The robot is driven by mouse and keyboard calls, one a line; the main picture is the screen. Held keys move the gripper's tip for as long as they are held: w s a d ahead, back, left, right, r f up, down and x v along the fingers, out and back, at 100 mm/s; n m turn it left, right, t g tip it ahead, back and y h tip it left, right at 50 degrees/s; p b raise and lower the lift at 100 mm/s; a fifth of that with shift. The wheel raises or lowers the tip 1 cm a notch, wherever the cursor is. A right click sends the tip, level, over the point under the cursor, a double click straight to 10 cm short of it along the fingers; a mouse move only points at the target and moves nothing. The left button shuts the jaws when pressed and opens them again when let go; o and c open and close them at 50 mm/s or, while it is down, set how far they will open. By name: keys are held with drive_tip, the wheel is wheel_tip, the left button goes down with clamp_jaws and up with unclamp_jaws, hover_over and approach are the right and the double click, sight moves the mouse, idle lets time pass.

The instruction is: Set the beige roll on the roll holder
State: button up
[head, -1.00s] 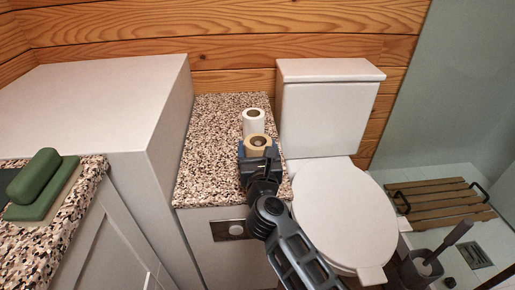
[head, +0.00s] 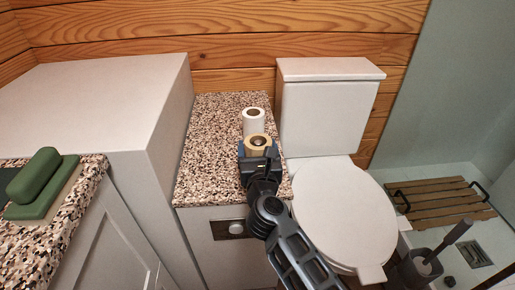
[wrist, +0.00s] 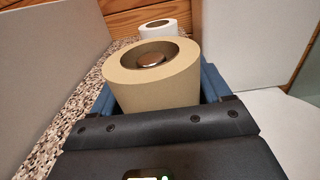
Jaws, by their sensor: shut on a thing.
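The beige roll (head: 257,143) is upright over the speckled counter, in front of the white roll. It also shows large in the wrist view (wrist: 150,85). My gripper (head: 257,152) is shut on it, with blue fingers on either side. A round brown metal knob (wrist: 151,59), which looks like the top of the roll holder's post, shows inside the roll's core. The roll appears to be around this post. The holder's lower part and the roll's underside are hidden, so I cannot tell whether the roll rests on a base.
A white roll (head: 254,121) stands just behind on the speckled counter (head: 212,135). The toilet (head: 335,110) is close on the right, and a white cabinet (head: 150,105) on the left. The counter left of the rolls is clear.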

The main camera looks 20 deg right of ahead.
drive_tip(key=shift+f+b, duration=0.4)
drive_tip(key=shift+f, duration=0.15)
drive_tip(key=o, duration=0.8)
drive_tip(key=p+v, duration=0.1)
drive_tip(key=v, duration=1)
drive_tip(key=shift+r, duration=0.1)
drive_tip(key=shift+p, duration=0.3)
